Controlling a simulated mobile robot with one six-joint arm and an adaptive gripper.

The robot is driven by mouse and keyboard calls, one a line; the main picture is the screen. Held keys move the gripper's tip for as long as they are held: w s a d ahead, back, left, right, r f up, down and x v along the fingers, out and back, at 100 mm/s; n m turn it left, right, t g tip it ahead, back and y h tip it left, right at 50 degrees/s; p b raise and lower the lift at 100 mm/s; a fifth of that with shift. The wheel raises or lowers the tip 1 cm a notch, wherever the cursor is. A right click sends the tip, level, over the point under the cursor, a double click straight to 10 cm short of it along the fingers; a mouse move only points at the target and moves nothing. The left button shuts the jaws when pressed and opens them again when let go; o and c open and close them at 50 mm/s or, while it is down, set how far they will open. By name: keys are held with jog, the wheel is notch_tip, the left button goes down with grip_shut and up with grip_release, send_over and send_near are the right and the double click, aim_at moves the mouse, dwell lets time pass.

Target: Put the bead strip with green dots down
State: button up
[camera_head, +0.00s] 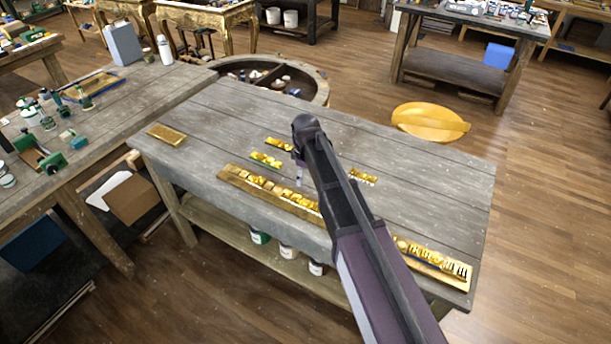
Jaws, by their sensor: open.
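A short gilt bead strip with green marks (266,159) lies on the grey plank table, left of my gripper. My gripper (299,181) points down over the table, small and partly hidden by my arm. It is open, with nothing seen in it. Another gilt strip (278,144) lies just behind the green-marked one. A third gilt strip (363,176) lies right of my arm. A long wooden board (236,177) with several gilt pieces runs along the table's front edge; my arm hides its middle.
The grey table (215,115) has free room at the back and left. A small gilt block (166,135) lies near its left edge. A side bench (110,105) with bottles and tools adjoins on the left. A round yellow object (430,121) stands beyond the back edge.

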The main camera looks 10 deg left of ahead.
dwell(0.4)
jog(key=s+d+m, duration=0.4)
jog(key=d, duration=0.6)
jog(key=s+d+m, duration=0.5)
jog(key=d, duration=0.5)
jog(key=s+d+m, duration=0.5)
jog(key=d, duration=0.5)
jog(key=shift+s+d, duration=0.15)
jog(key=shift+s, duration=0.05)
jog(key=shift+f+b, duration=1.7)
